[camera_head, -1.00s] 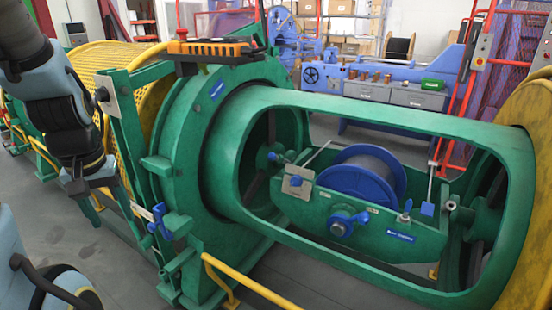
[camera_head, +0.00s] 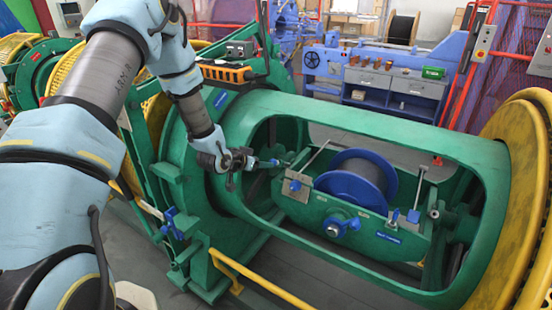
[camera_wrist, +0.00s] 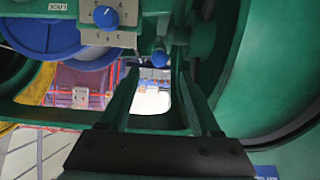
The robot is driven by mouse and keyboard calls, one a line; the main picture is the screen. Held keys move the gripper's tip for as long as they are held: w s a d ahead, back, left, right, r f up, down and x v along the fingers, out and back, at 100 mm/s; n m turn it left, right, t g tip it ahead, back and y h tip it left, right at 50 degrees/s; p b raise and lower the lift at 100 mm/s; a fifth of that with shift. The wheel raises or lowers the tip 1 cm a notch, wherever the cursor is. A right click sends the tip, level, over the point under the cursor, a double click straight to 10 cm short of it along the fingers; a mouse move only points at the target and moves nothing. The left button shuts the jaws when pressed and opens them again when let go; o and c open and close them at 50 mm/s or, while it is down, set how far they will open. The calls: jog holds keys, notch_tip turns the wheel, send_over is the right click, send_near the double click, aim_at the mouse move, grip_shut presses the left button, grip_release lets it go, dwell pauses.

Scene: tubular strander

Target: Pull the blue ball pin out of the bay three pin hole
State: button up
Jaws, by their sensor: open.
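The blue ball pin (camera_head: 272,162) sits at the left end of the green cradle, in the opening of the green tube. In the wrist view its blue ball (camera_wrist: 160,58) shows with a short grey stem, centred just beyond the fingertips. My gripper (camera_head: 250,163) is left of the pin at the tube opening, pointing right towards it. In the wrist view both fingers of my gripper (camera_wrist: 158,76) are spread apart, with nothing held. The ball lies in line with the gap; I cannot tell how far ahead. The pin hole itself is hidden.
A plate with a blue knob (camera_wrist: 107,17) is close left of the ball; it also shows in the head view (camera_head: 296,186). A blue spool (camera_head: 350,182) fills the cradle (camera_head: 370,235). The green tube wall (camera_wrist: 270,70) curves close on the right in the wrist view.

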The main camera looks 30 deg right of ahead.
aim_at(278, 163)
jog(key=shift+d+f, duration=0.1)
jog(key=shift+d, duration=0.1)
jog(key=shift+b+x, duration=2.5)
jog(key=shift+x, duration=1.85)
jog(key=shift+b, duration=0.45)
grip_shut()
jog(key=shift+a, duration=0.1)
